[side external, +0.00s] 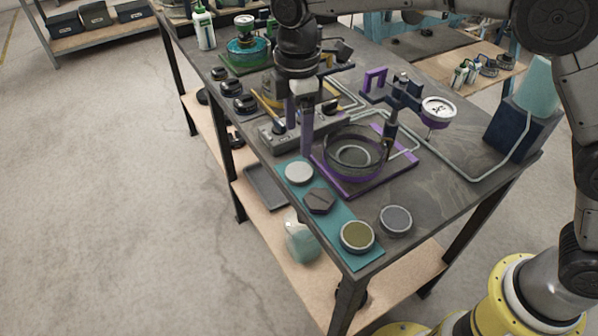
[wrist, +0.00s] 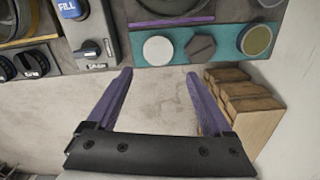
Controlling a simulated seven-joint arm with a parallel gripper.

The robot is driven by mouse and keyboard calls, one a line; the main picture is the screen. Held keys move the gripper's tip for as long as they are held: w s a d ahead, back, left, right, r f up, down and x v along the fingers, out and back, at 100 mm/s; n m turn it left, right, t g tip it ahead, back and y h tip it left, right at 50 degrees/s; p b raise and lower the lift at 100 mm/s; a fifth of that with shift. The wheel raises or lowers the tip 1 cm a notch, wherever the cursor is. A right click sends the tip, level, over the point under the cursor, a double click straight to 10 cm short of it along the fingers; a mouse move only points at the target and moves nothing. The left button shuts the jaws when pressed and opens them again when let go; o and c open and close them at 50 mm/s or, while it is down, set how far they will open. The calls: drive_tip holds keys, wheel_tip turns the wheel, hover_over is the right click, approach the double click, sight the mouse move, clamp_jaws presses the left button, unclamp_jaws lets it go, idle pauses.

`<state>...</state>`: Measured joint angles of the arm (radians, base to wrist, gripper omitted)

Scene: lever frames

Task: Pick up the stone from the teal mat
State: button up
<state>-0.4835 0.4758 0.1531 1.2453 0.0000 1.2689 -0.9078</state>
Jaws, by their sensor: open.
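The teal mat (side external: 333,222) lies along the table's near edge. On it are a pale round disc (side external: 299,173), a dark flat hexagonal piece (side external: 320,201) that looks most like the stone, and a round dish with olive contents (side external: 357,236). In the wrist view the disc (wrist: 158,50), the hexagonal piece (wrist: 201,47) and the dish (wrist: 256,40) show in a row beyond the fingertips. My gripper (side external: 299,148) has purple fingers and hangs above the table edge, beyond the mat's far end. In the wrist view my gripper (wrist: 159,74) is open with nothing between its fingers.
A purple-based ring fixture (side external: 352,158) stands beside the mat. A grey control box (side external: 275,134) is close to my fingers. A round grey-topped dish (side external: 396,220) sits on the bare table right of the mat. A gauge (side external: 438,111) and bent tubing stand farther right.

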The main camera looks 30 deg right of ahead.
sight(298, 171)
drive_tip(key=f, duration=1)
drive_tip(key=shift+w+d, duration=0.15)
drive_tip(key=shift+w, duration=0.05)
drive_tip(key=c, duration=1.2)
drive_tip(key=shift+r, duration=0.1)
